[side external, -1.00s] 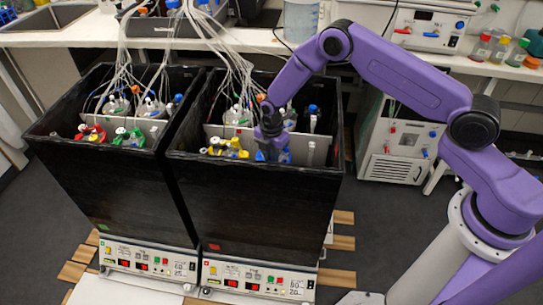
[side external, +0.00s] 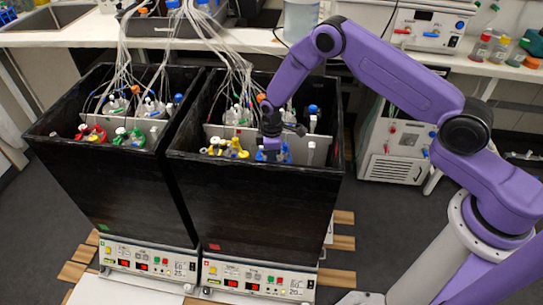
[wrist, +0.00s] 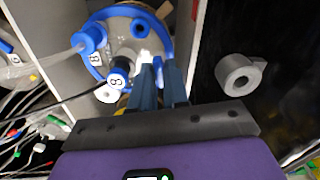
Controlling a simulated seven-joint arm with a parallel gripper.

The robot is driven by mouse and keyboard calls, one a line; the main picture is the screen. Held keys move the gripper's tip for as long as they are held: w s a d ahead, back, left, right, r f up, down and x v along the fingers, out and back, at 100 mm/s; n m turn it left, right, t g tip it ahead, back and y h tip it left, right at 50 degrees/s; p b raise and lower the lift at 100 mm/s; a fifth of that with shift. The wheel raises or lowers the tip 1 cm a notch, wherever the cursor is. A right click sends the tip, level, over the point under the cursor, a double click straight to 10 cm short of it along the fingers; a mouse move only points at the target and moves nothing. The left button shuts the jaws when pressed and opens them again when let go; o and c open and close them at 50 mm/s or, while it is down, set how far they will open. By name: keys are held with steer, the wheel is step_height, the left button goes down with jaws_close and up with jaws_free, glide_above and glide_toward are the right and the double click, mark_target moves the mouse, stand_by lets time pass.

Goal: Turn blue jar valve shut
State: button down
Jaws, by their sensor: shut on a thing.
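The blue jar (wrist: 127,12) stands in the right black box, its lid ringed in blue with blue-capped ports, some marked 8. In the side view its blue parts (side external: 284,155) show just below my gripper (side external: 272,146). In the wrist view, my gripper's fingers (wrist: 161,66) reach down over the edge of the lid and are nearly together. They are shut on the jar's valve, which is mostly hidden between and behind them. A small white piece (wrist: 144,57) shows beside the left finger.
The right black box (side external: 250,200) has high walls close around the jar. Yellow-fitted (side external: 225,148) and green-fitted jars stand nearby. Tubes (side external: 232,60) hang in from above. A grey roll-like cylinder (wrist: 240,75) is right of the fingers in the wrist view.

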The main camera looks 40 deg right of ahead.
steer(key=shift+m, duration=1.1)
steer(key=c, duration=1.1)
jaws_free()
